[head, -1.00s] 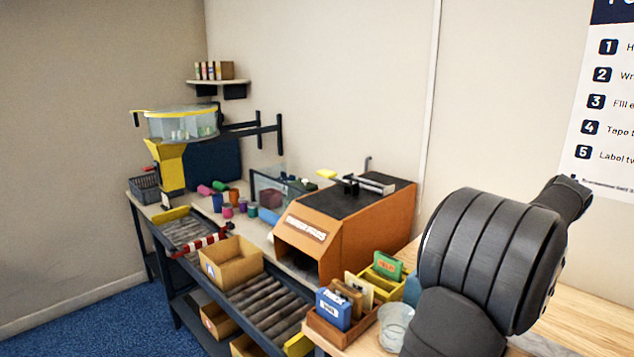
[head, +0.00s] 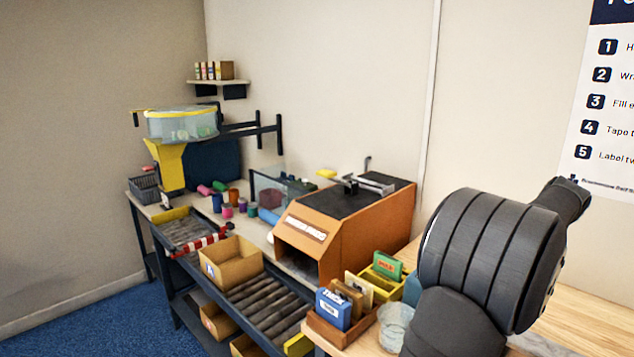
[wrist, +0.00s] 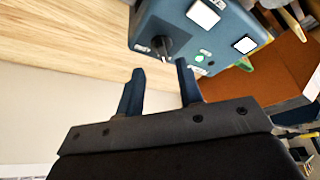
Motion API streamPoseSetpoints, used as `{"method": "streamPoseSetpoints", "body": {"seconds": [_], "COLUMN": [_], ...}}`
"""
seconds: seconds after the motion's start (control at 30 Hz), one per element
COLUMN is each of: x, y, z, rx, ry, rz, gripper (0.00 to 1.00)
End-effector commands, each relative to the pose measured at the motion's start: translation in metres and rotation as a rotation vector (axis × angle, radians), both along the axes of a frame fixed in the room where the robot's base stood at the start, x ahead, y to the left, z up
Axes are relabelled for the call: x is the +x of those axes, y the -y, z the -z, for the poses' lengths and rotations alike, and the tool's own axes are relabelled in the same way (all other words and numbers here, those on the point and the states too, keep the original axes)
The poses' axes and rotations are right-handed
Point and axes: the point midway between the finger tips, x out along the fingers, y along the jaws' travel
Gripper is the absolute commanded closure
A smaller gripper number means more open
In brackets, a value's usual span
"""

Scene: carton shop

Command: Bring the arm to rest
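My gripper (wrist: 159,92) shows in the wrist view with its two dark blue fingers apart and nothing between them. A blue-grey box (wrist: 190,35) with white square patches and a black knob lies just beyond the fingertips; I cannot tell the exact gap. In the head view my dark arm fills the right side, and my gripper is not visible there.
A wooden table (wrist: 60,40) is bare beside the box. In the head view, an orange machine (head: 345,235) stands by a roller conveyor (head: 262,298) carrying an open carton (head: 232,262). A card tray (head: 340,328) and a translucent bowl (head: 394,328) stand close to my arm.

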Motion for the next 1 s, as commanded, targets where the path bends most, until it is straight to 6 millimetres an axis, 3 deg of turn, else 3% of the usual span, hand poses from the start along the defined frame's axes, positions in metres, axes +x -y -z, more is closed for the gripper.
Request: {"method": "streamPoseSetpoints", "body": {"seconds": [0.37, 1.0], "x": [0.029, 0.030], "y": [-0.002, -0.011], "z": [0.072, 0.066], "rx": [0.003, 0.000], "ry": [-0.002, 0.000], "rz": [0.001, 0.422], "gripper": [0.66, 0.66]}}
